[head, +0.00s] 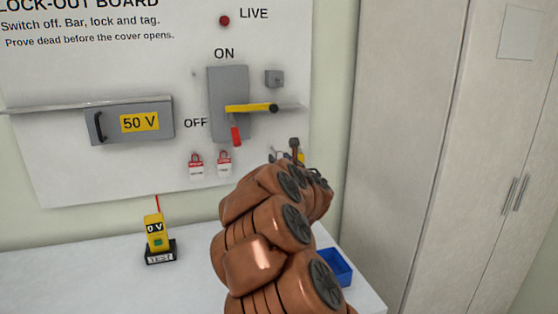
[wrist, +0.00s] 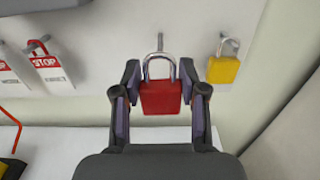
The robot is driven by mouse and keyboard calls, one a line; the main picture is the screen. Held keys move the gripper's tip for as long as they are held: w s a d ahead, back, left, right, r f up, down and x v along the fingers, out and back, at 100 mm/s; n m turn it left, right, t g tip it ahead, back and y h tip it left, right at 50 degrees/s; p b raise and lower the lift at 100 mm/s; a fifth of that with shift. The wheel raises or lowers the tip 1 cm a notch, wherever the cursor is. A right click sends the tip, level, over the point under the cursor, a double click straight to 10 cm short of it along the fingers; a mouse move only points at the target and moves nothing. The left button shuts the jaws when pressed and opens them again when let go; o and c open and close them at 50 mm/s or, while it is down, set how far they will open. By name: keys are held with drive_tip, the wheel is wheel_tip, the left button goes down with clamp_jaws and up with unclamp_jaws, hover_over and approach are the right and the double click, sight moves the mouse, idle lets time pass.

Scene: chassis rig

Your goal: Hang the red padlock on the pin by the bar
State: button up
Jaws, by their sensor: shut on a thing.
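The red padlock (wrist: 160,97) is between my gripper's fingers (wrist: 160,98) in the wrist view, upright, with its silver shackle on top. My gripper is shut on its body. A grey peg shows at the top of the shackle in front of the white board; I cannot tell whether the shackle is still around it. In the head view, my gripper (head: 291,154) is below right of the switch and mostly hidden by my arm. The yellow bar (head: 248,108) lies across the grey switch box (head: 222,80), with a dark right end. I cannot make out a separate pin there.
A yellow padlock (wrist: 223,70) hangs on a peg right of my gripper. Red and white tags (head: 196,167) hang left of it. The red switch handle (head: 236,137) points down. A yellow tester (head: 156,235) and a blue bin (head: 334,267) stand on the bench. A cabinet (head: 400,130) is at right.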

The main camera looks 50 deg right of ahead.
drive_tip(key=shift+b+v, duration=0.3)
drive_tip(key=shift+v, duration=0.75)
drive_tip(key=shift+s, duration=0.1)
idle(0.5)
